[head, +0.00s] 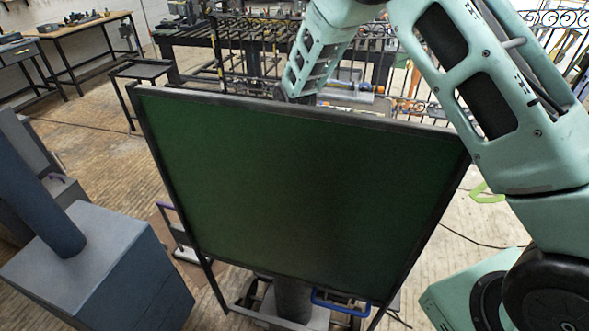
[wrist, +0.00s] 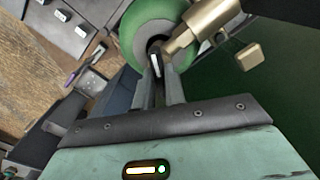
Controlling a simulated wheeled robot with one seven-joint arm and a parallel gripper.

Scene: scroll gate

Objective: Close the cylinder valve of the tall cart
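In the wrist view a green cylinder (wrist: 128,46) with a rounded, pale-centred top lies just beyond my gripper (wrist: 159,78). A brass valve (wrist: 203,30) sticks out to the right from that top and ends in a square brass piece. The two fingers stand apart, with a narrow dark part with a white face (wrist: 156,62) at their tips. I cannot tell whether they touch or grip it. In the head view a dark green screen (head: 300,195) hides my gripper and the cylinder; my arm reaches over its top edge.
A blue-grey box (head: 90,265) with a thick post stands at the left. A cart with a purple handle (head: 165,206) and a blue handle (head: 345,306) show around the screen's lower part. Workbenches (head: 75,40) line the back. Wooden floor (head: 95,150) is open left of the screen.

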